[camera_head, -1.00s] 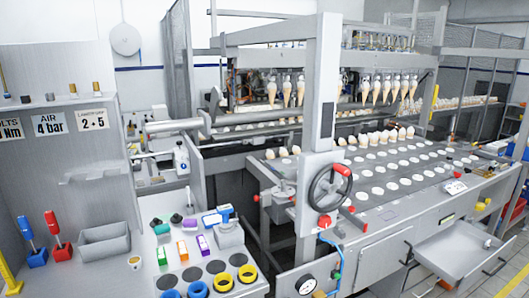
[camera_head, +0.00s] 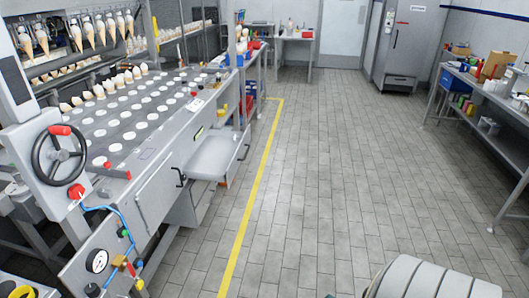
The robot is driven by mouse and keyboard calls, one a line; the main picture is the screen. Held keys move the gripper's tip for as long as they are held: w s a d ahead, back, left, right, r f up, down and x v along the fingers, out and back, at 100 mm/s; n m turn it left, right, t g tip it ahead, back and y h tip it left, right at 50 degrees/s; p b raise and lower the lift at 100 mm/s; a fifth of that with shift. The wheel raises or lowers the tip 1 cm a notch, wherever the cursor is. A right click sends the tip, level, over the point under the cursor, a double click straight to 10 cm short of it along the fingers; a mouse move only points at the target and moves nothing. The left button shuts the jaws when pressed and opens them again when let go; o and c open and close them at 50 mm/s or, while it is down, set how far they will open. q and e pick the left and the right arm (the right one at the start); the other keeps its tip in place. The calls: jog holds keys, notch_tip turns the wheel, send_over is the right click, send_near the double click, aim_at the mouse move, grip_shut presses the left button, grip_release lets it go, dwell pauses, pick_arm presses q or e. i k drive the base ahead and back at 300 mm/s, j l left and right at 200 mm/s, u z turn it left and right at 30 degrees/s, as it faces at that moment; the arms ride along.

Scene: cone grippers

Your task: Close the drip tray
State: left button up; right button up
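The drip tray (camera_head: 213,158) is a pale grey, shallow tray at the lower front of the cone machine, on the left of the head view. It sticks out over the floor, pulled out from the machine front. A dark handle (camera_head: 246,152) is at its outer right end. Another dark handle (camera_head: 181,177) is on the machine front left of the tray. Neither of my grippers shows in this view.
The cone machine (camera_head: 160,205) fills the left side, with a handwheel (camera_head: 60,155) and a gauge (camera_head: 97,261). A yellow floor line (camera_head: 250,205) runs beside it. The tiled floor (camera_head: 330,170) is largely clear. A workbench (camera_head: 480,95) with boxes stands at right.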

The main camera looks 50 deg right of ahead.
aim_at(216, 157)
jog(key=z, duration=1.3)
jog(key=i, duration=0.3)
